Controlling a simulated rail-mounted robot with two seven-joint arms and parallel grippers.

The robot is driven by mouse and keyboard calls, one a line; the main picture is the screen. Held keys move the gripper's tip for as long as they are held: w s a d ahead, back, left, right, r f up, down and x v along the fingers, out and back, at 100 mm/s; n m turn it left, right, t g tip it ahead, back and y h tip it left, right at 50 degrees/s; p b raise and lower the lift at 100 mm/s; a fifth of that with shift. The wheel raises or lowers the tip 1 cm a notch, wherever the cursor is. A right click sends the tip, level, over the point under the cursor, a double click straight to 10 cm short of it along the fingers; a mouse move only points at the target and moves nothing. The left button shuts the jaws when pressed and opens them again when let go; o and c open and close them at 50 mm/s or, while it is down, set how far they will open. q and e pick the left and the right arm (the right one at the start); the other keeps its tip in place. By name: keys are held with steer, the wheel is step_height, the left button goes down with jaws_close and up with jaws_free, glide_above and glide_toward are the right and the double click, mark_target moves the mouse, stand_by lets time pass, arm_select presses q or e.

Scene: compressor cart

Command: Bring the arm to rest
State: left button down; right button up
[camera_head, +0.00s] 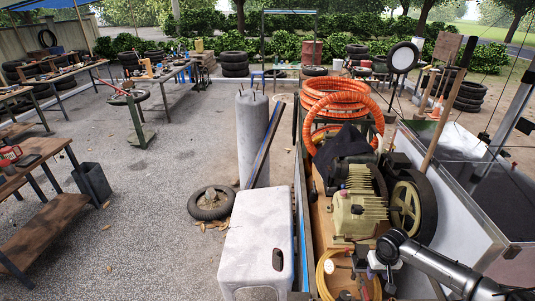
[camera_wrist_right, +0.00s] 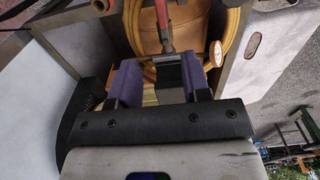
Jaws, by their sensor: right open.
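My right arm comes in from the lower right of the head view, over the near end of the compressor cart (camera_head: 303,215). Its gripper (camera_head: 382,263) is small there, above the near end of the cart. In the right wrist view the two purple-padded fingers of my right gripper (camera_wrist_right: 160,78) stand apart. A red bar with a grey metal end (camera_wrist_right: 164,30) shows between and beyond them; I cannot tell whether it touches a pad. My left gripper is in neither view.
The compressor (camera_head: 360,212) with its flywheel (camera_head: 406,210) stands close beyond the gripper. A coiled orange hose (camera_head: 335,97) lies behind it. A yellow hose (camera_head: 325,270) is at the near end. A round gauge (camera_wrist_right: 215,53) is close to the right finger. A white box (camera_head: 258,240) stands left.

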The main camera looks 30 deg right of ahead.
steer(key=w+a+r+n+t+h, duration=0.2)
steer(key=a+r+n, duration=0.2)
steer(key=a+n, duration=0.3)
steer(key=w+a+r+n+t+h, duration=0.1)
steer(key=a+r+n+t+h, duration=0.3)
steer(key=a, duration=0.5)
steer(key=s+a+y, duration=0.2)
steer(key=s+a, duration=0.3)
steer(key=a, duration=0.3)
steer(key=s+a+y, duration=0.2)
steer(key=s+a, duration=0.2)
steer(key=a, duration=0.4)
steer(key=s+a+f+m+g+y, duration=0.1)
steer(key=s+a+f, duration=0.2)
steer(key=s, duration=0.2)
steer(key=s+a+f+m+g+y, duration=0.1)
steer(key=s+a+f, duration=0.15)
steer(key=s, duration=0.35)
step_height(320, 180, up, 18)
steer(key=p, duration=1.8)
steer(key=shift+w+r, duration=0.2)
